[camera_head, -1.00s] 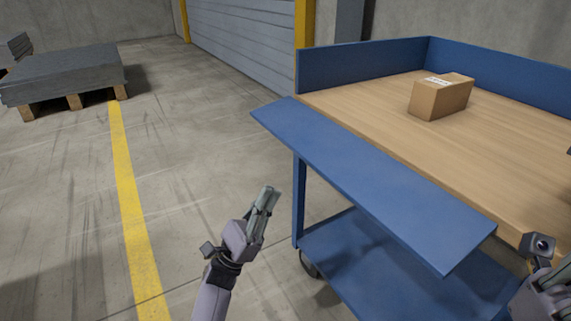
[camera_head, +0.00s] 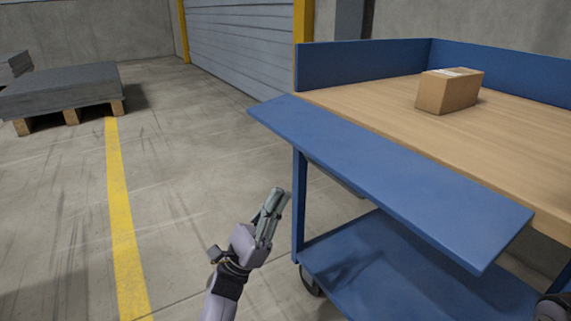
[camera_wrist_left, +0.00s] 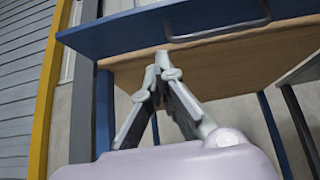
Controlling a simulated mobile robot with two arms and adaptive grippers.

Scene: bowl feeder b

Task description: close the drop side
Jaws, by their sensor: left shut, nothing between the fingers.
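The drop side is a long blue panel (camera_head: 380,180) along the near edge of the cart's wooden top (camera_head: 365,105). It is folded outward, sloping away from the top rather than standing up like the other blue walls. My left gripper (camera_head: 280,193) is shut and empty, in front of the cart, below and to the near-left of the panel, apart from it. In the left wrist view the closed fingertips (camera_wrist_left: 164,66) lie below the blue panel (camera_wrist_left: 190,20), in front of the wooden underside. Only a dark piece of my right arm shows at the lower right corner; its fingers are hidden.
A cardboard box (camera_head: 447,93) stands on the cart top, back from the panel. The blue lower shelf (camera_head: 400,265) and a cart leg (camera_head: 299,200) are right of my left gripper. A loaded pallet (camera_head: 62,95) stands far left. The floor between is clear.

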